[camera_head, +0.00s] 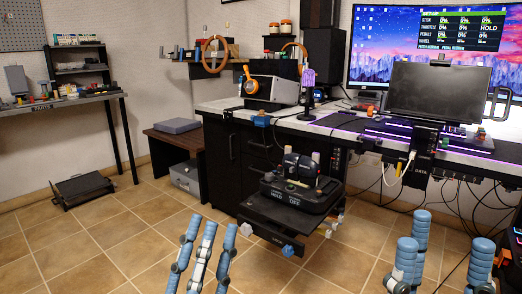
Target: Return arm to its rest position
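My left gripper (212,226) shows at the bottom, left of centre. Its blue-and-grey fingers point up with gaps between them, and nothing is between them. My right gripper (446,240) shows at the bottom right, its thick blue fingers spread apart and empty. Both grippers appear in front of the tiled floor and apart from the furniture. The arms behind the fingers are mostly out of view.
A black control unit (302,194) on a stand projects from the dark desk (223,150) between my grippers. Monitors (432,92) stand at the right. A side table (68,101) and a low black tray (82,187) are left. Tiled floor (105,240) is clear at lower left.

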